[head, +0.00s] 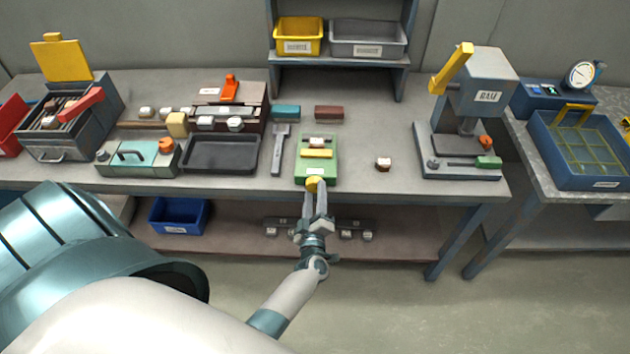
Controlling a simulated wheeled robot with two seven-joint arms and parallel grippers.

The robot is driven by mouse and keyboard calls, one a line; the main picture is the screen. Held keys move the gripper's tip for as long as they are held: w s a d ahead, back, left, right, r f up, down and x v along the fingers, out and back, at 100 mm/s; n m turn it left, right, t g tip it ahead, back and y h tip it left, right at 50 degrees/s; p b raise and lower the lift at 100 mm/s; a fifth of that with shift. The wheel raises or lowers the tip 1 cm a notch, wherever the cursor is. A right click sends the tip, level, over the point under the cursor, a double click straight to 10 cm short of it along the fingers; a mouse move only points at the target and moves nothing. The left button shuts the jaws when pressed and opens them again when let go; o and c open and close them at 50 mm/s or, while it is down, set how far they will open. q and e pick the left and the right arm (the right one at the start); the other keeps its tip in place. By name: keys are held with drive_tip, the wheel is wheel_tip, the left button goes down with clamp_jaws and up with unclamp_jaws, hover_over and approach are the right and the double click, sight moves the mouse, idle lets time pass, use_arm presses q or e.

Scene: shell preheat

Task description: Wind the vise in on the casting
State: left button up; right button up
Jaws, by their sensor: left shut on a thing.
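The green vise (302,172) sits near the bench's front edge in the middle of the head view. A small white-topped casting (319,141) shows at the back of the vise, behind a yellow bar (316,154). I cannot tell whether the jaws touch it. A yellow knob (314,184) is at the vise's front end. My left gripper (315,196) reaches up from below and is shut on this knob. Its fingers partly hide the knob. My right gripper is not in view.
Another small casting (383,163) lies on the bench right of the vise. A press (484,90) stands further right. A wrench-like grey tool (279,150) and a dark tray (221,170) lie left of the vise. A blue bin (178,216) sits on the lower shelf.

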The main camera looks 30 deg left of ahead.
use_arm(q)
drive_tip(key=shift+f, duration=0.1)
idle(0.3)
drive_tip(key=o, duration=1)
drive_tip(key=shift+o, duration=0.2)
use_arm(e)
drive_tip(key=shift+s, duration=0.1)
